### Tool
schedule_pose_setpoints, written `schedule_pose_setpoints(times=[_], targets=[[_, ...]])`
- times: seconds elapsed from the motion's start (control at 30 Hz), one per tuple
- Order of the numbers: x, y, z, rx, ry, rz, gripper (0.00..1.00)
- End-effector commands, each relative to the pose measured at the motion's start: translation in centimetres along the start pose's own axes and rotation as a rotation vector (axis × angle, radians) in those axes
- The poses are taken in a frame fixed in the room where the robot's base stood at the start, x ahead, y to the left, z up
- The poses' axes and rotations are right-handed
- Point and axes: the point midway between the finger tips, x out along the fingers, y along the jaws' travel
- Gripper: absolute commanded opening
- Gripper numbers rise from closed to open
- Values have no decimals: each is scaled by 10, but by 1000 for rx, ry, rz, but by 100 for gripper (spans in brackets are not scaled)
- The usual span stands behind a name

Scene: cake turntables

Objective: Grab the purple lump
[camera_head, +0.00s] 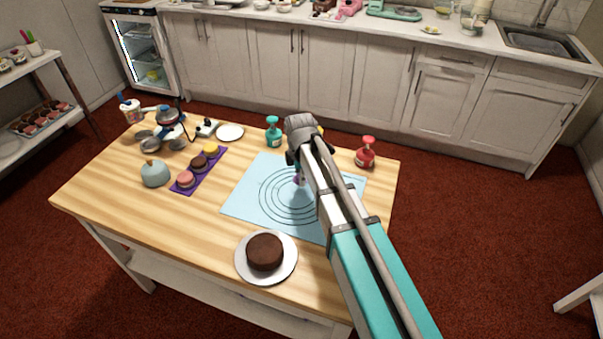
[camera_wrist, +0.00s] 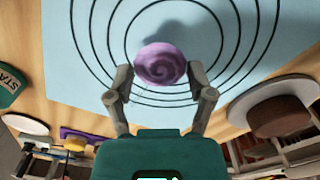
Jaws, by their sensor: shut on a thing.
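The purple lump (camera_wrist: 160,64) is round with a swirl on it and sits between the two fingertips of my gripper (camera_wrist: 158,73) in the wrist view. The fingers are closed against its sides. In the head view only a small part of the lump (camera_head: 298,181) shows below my gripper (camera_head: 297,166), over the light blue mat (camera_head: 245,200) with dark rings. My arm hides part of the mat. I cannot tell clearly whether the lump touches the mat.
A chocolate cake (camera_head: 265,252) on a white plate (camera_head: 290,269) stands at the front. A teal bottle (camera_head: 273,133) and a red bottle (camera_head: 365,154) stand at the back. Macarons lie on a purple strip (camera_head: 205,178) to the left. The wooden table's (camera_head: 110,205) front left is clear.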

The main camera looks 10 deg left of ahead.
Motion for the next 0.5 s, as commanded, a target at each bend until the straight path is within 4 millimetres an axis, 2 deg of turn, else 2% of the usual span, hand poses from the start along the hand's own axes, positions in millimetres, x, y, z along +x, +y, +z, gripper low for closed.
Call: schedule_pose_setpoints(times=[0.03, 0.4, 0.5], targets=[[-12, -8, -2, -1, 0, 0, 38], [-55, -42, -14, -1, 0, 0, 38], [-63, -67, -22, -1, 0, 0, 38]])
